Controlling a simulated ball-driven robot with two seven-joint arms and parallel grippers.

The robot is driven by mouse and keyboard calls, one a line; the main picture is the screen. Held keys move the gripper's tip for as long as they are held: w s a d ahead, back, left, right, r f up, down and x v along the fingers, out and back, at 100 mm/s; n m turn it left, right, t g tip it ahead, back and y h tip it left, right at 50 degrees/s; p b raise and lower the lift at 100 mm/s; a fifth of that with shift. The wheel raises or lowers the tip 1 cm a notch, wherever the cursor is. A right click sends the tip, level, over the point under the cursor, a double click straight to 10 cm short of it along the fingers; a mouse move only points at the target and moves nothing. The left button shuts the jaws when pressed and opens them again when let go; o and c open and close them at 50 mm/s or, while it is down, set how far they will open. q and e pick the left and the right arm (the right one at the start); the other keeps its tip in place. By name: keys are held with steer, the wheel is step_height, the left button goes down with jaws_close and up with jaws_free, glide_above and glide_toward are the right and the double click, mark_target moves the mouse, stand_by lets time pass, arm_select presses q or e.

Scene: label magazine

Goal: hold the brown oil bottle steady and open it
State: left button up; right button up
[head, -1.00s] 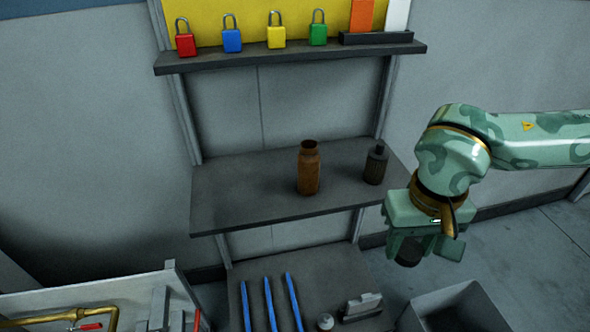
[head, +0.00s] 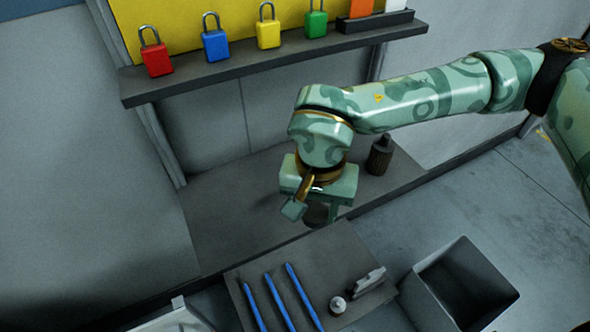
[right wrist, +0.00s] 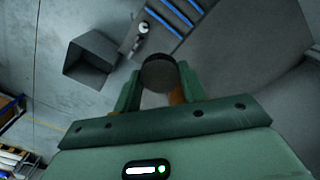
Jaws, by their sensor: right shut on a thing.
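My right gripper (head: 318,212) is over the middle shelf in the head view, where it and my arm hide the brown oil bottle. It is shut on a dark round cap (head: 315,213), which also shows between the fingers in the right wrist view (right wrist: 159,73). In that view, a small brown patch, seemingly the brown oil bottle (right wrist: 177,97), shows behind the cap by one finger. I cannot tell whether cap and bottle touch. My left gripper is in neither view.
A dark bottle (head: 379,158) stands on the middle shelf (head: 215,222), right of my gripper. Below are blue sticks (head: 275,300), a small white item (head: 338,305) and a grey bin (head: 459,290). Coloured padlocks (head: 215,42) stand on the upper shelf.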

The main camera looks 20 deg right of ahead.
steer(key=shift+a+r+m, duration=0.1)
steer(key=shift+a+m, duration=0.2)
steer(key=shift+a, duration=0.05)
steer(key=shift+w+a, duration=0.15)
steer(key=shift+a, duration=0.1)
steer(key=w+a+f+b, duration=0.2)
steer(key=w+f+b, duration=0.25)
steer(key=w, duration=0.35)
steer(key=b, duration=0.2)
glide_above(279, 202)
steer(key=f, duration=0.5)
steer(key=shift+s, duration=0.3)
steer(key=f, duration=0.1)
steer(key=f+b, duration=0.2)
steer(key=f, duration=0.1)
steer(key=shift+w, duration=0.25)
steer(key=shift+w+f, duration=0.1)
steer(key=shift+r, duration=0.25)
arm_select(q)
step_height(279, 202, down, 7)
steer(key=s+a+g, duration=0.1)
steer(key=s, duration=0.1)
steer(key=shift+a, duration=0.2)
arm_select(e)
steer(key=o, duration=1.1)
steer(key=shift+f, duration=0.15)
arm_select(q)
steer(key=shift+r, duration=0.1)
